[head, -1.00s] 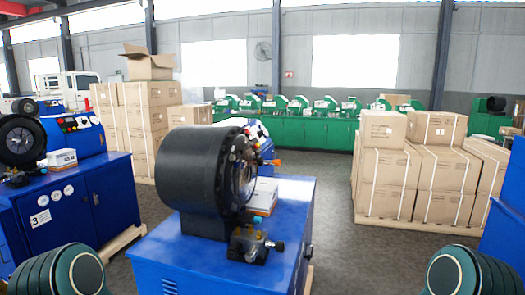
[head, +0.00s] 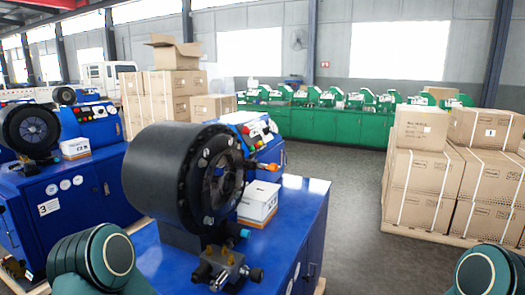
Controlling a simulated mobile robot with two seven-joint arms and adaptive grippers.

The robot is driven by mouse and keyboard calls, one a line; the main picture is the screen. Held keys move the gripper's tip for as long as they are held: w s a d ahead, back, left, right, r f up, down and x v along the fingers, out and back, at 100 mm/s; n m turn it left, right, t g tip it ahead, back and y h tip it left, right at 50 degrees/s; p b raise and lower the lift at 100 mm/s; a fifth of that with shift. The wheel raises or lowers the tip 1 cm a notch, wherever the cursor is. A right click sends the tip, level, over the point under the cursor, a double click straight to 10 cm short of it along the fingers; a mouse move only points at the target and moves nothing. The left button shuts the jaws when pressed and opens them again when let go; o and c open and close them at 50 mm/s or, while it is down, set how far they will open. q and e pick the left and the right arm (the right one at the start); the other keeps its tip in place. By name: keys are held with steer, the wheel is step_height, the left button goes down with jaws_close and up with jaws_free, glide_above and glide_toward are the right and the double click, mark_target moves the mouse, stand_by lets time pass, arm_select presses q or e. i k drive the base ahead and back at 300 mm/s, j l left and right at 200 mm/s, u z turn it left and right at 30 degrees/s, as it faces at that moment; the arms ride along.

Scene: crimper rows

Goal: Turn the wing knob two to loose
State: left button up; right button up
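A large black crimper head (head: 172,178) stands on a blue cabinet (head: 290,215) in front of me. Its round face with a dark opening is turned to the right. I cannot tell which part is wing knob two. Only my arm links show at the lower left and lower right; both grippers are out of view.
A white carton (head: 258,203) sits on the cabinet behind the head. Another blue crimper marked 3 (head: 49,208) stands at left. Stacked cartons (head: 425,180) fill the right side. Green machines (head: 340,128) line the back. Grey floor (head: 345,230) is clear right of the cabinet.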

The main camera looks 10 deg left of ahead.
mark_target(252, 156)
steer(key=i+l, duration=0.25)
steer(key=i+l+u, duration=0.1)
steer(key=l, duration=0.35)
steer(key=i+l, duration=0.55)
steer(key=l, duration=0.25)
steer(key=i+l+u, duration=0.1)
steer(key=i+l, duration=0.15)
steer(key=l, duration=0.1)
